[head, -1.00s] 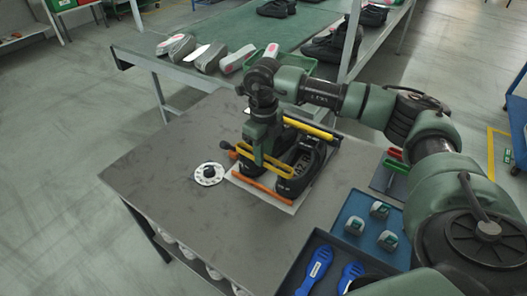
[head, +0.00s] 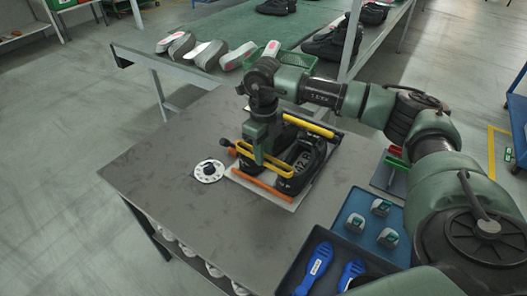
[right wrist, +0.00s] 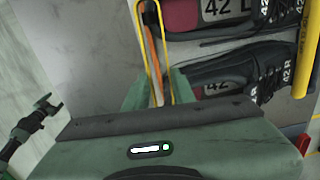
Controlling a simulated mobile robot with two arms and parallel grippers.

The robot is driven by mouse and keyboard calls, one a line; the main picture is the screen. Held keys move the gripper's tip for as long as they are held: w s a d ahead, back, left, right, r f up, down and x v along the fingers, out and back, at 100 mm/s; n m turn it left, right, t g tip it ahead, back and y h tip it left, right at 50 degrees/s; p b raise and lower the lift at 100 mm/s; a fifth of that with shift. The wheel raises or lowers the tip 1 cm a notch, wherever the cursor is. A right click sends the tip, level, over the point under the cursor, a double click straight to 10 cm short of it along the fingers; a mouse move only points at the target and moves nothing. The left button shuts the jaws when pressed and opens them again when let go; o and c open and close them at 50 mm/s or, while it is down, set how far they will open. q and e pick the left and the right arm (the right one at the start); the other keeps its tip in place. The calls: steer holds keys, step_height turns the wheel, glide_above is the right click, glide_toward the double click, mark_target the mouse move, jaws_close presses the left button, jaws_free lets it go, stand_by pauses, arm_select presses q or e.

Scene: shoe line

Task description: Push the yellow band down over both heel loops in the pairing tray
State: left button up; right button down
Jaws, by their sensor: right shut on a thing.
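A pair of black shoes (head: 303,160) stands in the pairing tray (head: 300,205), marked 42 L and 42 R in the right wrist view. The yellow band (head: 278,167) is a narrow stretched loop at the heel end, above an orange bar (head: 262,186). My right gripper (head: 258,158) is shut on the band, which also shows as a loop in the right wrist view (right wrist: 137,45). The heel loops are mostly hidden, and I cannot tell whether the band is around them. Part of my left arm, apparently with its gripper (right wrist: 48,103), shows small in the right wrist view.
A yellow bar (head: 310,126) crosses the tray's far end. A white disc with a black knob (head: 209,171) lies left of the tray. The left tabletop is clear.

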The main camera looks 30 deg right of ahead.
steer(key=shift+f, duration=0.3)
steer(key=c, duration=1.1)
jaws_free()
step_height(320, 180, up, 9)
steer(key=p, duration=0.5)
steer(key=shift+p, duration=0.35)
